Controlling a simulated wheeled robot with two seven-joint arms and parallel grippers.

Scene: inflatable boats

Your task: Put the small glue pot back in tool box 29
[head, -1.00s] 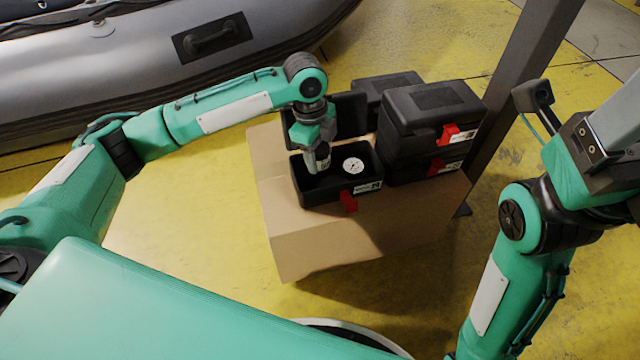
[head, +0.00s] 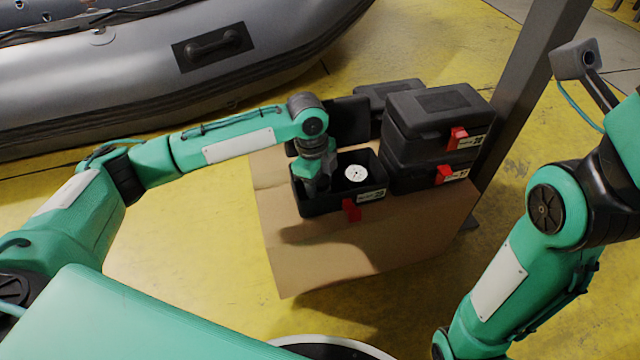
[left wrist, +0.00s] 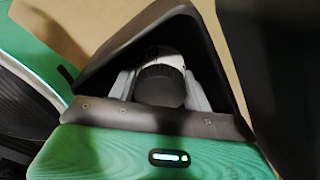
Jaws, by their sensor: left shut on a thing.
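The open black tool box (head: 328,203) stands on the cardboard box, its lid (head: 350,119) tipped back and its red latch hanging in front. My left gripper (head: 317,190) reaches down into the left part of this box. In the left wrist view the gripper (left wrist: 160,92) is shut on the small glue pot (left wrist: 161,84), which shows a dark round cap and a pale body between the grey fingers. In the head view the pot is hidden. Whether it touches the floor of the box cannot be told. My right gripper is outside the picture.
A white round dial (head: 356,173) lies in the right part of the open box. Closed black boxes (head: 436,115) are stacked to its right, with another behind. The cardboard box (head: 360,245) has bare room in front. A grey post (head: 530,75) and a grey boat (head: 200,85) stand nearby.

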